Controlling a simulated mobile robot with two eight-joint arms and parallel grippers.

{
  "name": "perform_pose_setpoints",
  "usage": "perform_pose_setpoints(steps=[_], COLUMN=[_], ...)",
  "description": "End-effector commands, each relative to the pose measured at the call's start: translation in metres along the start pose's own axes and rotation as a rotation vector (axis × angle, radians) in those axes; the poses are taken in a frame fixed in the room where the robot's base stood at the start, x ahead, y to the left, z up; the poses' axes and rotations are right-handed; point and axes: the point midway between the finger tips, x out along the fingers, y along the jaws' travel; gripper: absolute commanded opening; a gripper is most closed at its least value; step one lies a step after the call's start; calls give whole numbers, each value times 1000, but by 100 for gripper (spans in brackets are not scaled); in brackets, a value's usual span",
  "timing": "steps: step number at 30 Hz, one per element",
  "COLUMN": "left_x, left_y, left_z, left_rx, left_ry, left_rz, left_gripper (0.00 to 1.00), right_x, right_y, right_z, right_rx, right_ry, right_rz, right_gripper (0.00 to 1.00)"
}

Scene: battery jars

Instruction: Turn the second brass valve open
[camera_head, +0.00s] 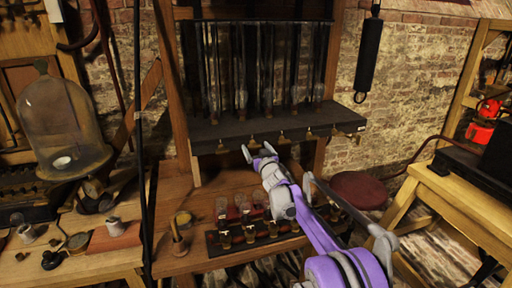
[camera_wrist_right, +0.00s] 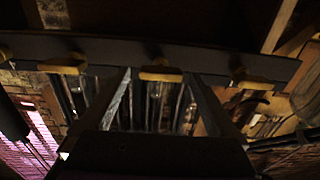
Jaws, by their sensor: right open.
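A row of several small brass valves hangs along the front lower edge of a dark shelf (camera_head: 285,126). The second brass valve from the left (camera_head: 254,142) is right at my right gripper (camera_head: 257,150). In the right wrist view, a brass valve (camera_wrist_right: 160,74) lies across the gap between the fingertips of my right gripper (camera_wrist_right: 159,78), with one finger on each side. The fingers are apart; I cannot tell whether they touch the valve. Other brass valves show to its left (camera_wrist_right: 62,68) and right (camera_wrist_right: 255,84). My left gripper is not in view.
Glass jars (camera_head: 240,75) stand in a row on the dark shelf. Below, small jars (camera_head: 222,207) sit on a wooden bench near my right arm. A glass bell (camera_head: 62,120) stands on the left table. A red stool (camera_head: 360,188) and wooden table (camera_head: 465,200) are at the right.

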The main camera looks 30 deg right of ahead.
Motion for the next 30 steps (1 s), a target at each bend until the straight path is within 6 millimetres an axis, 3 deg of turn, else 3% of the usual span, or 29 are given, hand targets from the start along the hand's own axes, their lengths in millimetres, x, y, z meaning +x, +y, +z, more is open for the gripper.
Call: perform_pose_setpoints(steps=[10, 24, 30], left_x=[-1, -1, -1], left_y=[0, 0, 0], left_z=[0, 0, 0], left_rx=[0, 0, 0], left_ry=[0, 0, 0], left_rz=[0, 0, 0], left_gripper=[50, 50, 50], right_x=[4, 4, 4], right_y=[0, 0, 0], right_z=[0, 0, 0], right_rx=[1, 1, -10], right_ry=[0, 0, 0], right_rz=[0, 0, 0], right_gripper=[95, 10, 9])
